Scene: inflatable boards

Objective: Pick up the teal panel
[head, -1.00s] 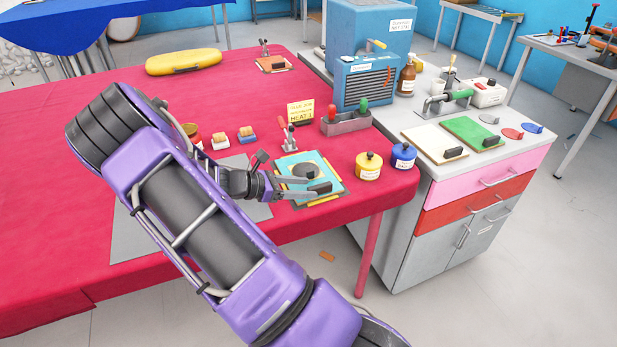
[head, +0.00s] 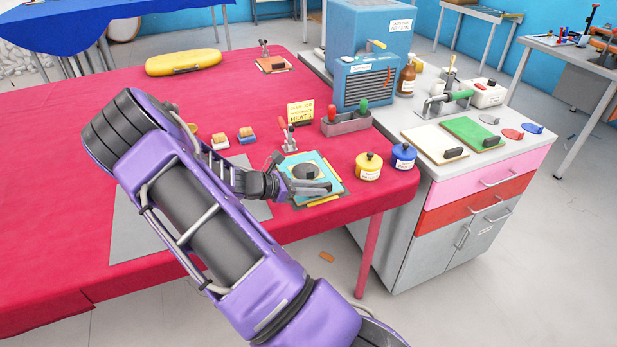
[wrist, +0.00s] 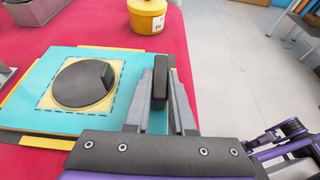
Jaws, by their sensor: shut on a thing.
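The teal panel (head: 326,174) lies near the front right corner of the red table. It has a black round disc (head: 306,172) on a pale yellow square and a black upright block handle at one edge. In the wrist view the panel (wrist: 28,88) fills the left side. My gripper (head: 328,187) reaches over the panel from the left. In the wrist view its fingers stand on both sides of the black handle (wrist: 160,88), shut on it. The panel looks flat, and no gap beneath it can be made out. The fingers hide part of the handle.
A yellow pot (head: 368,167) and a blue pot (head: 403,156) stand right of the panel. The table edge is close in front.

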